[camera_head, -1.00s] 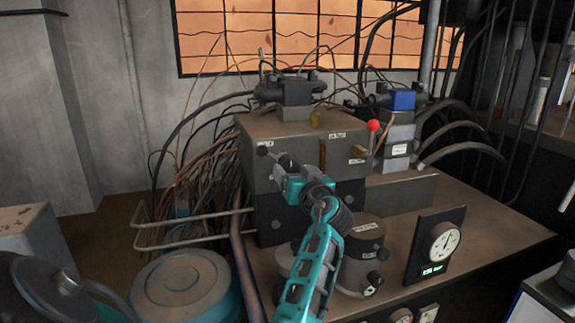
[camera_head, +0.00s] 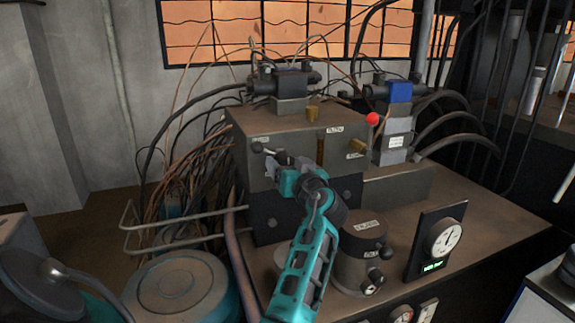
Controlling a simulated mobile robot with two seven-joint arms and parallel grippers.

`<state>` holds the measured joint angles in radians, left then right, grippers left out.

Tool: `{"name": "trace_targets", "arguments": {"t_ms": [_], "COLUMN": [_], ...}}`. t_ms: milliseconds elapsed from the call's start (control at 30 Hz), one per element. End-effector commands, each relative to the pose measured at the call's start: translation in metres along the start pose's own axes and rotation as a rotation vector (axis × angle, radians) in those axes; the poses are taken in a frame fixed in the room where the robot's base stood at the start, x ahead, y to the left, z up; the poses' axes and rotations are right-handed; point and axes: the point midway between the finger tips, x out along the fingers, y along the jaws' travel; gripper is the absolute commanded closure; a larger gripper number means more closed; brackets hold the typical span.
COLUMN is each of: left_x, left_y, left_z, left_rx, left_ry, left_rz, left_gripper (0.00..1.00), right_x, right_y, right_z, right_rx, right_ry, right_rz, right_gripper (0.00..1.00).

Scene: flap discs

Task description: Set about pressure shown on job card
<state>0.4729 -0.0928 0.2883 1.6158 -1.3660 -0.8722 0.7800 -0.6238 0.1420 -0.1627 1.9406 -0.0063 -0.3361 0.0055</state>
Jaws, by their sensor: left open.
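A grey-brown valve block (camera_head: 290,135) stands on the bench, with small labels, a black knob (camera_head: 257,147) at its left front and a red ball-tipped lever (camera_head: 373,119) at its right. My left gripper (camera_head: 271,163) is open in front of the block's left face, just below and right of the black knob. I cannot tell whether it touches the knob. A round dial gauge (camera_head: 444,238) with a green digital display (camera_head: 434,266) is on a black panel at the right; its figures are too small to read. No job card is readable. My right gripper is out of view.
A grey cylinder (camera_head: 362,254) with black knobs stands on the bench right of my arm. A teal drum (camera_head: 182,290) and bent metal pipes (camera_head: 180,222) are at the left. Cables crowd behind the block. The bench top near the gauge is clear.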

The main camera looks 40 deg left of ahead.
Motion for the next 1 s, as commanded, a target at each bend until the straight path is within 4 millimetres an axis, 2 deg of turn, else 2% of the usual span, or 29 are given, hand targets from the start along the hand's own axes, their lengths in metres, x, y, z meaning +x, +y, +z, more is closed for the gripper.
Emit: {"name": "trace_targets", "arguments": {"t_ms": [67,667,1000], "left_x": [-0.0001,0.0,0.0002], "left_y": [0.0001,0.0,-0.0002], "left_z": [0.0001,-0.0002,-0.0006], "left_rx": [0.0,0.0,0.058], "left_ry": [0.0,0.0,0.001], "left_rz": [0.0,0.0,0.0], "left_gripper": [0.26,0.82,0.82], "right_x": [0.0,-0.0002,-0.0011], "right_y": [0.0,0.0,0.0], "right_z": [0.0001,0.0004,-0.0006], "right_rx": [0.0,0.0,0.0], "right_ry": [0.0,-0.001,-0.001], "right_rz": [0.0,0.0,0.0], "right_gripper": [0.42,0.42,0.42]}}
